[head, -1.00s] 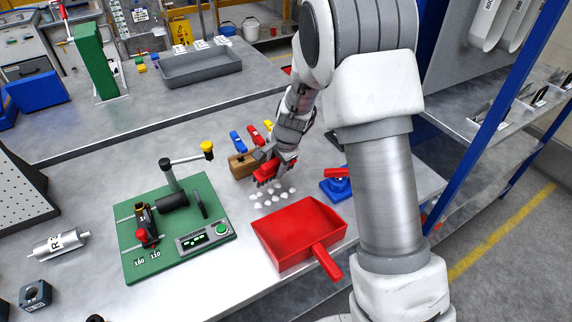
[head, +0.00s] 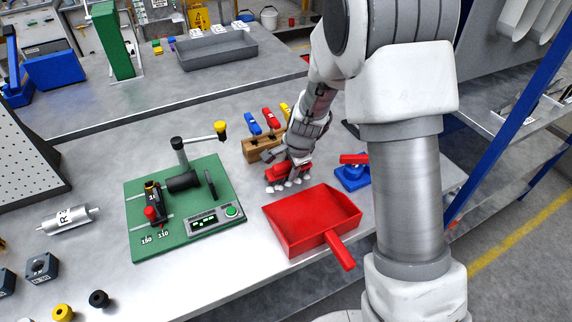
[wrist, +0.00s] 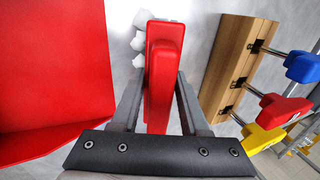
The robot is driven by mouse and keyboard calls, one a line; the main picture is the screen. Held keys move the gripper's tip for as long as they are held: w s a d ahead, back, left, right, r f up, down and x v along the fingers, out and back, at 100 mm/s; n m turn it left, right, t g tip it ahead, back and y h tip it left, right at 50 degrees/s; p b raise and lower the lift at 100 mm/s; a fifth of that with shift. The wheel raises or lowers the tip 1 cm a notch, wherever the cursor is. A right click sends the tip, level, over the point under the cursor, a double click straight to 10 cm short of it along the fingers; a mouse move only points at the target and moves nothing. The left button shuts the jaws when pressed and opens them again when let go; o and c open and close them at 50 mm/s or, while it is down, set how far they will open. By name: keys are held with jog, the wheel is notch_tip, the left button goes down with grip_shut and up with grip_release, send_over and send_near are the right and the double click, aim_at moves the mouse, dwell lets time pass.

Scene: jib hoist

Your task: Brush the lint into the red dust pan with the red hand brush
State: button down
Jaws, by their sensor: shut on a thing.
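My gripper (wrist: 160,98) is shut on the red hand brush (wrist: 166,50), which also shows in the head view (head: 287,171). The brush is held low over the bench. White lint (head: 290,184) lies in several tufts along the brush's near side, between the brush and the pan. Some tufts (wrist: 141,40) show left of the brush in the wrist view; the rest is hidden there. The red dust pan (head: 312,215) lies on the bench just nearer than the lint, its handle pointing to the front right. It fills the left of the wrist view (wrist: 50,70).
A wooden block (head: 262,150) with blue, red and yellow handled tools stands behind the brush. A blue stand (head: 352,178) with a red part is right of the pan. A green fixture board (head: 180,230) with a lever lies to the left.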

jog(key=shift+s+d+b, duration=0.35)
jog(key=shift+s+b, duration=0.05)
jog(key=shift+s, duration=0.45)
jog(key=shift+s+d+b, duration=0.35)
jog(key=shift+s+b, duration=0.05)
jog(key=shift+s, duration=0.4)
jog(key=shift+s+d+b, duration=0.35)
jog(key=shift+s+b, duration=0.05)
jog(key=shift+s, duration=0.45)
jog(key=shift+r+p, duration=2.45)
jog(key=shift+r, duration=0.15)
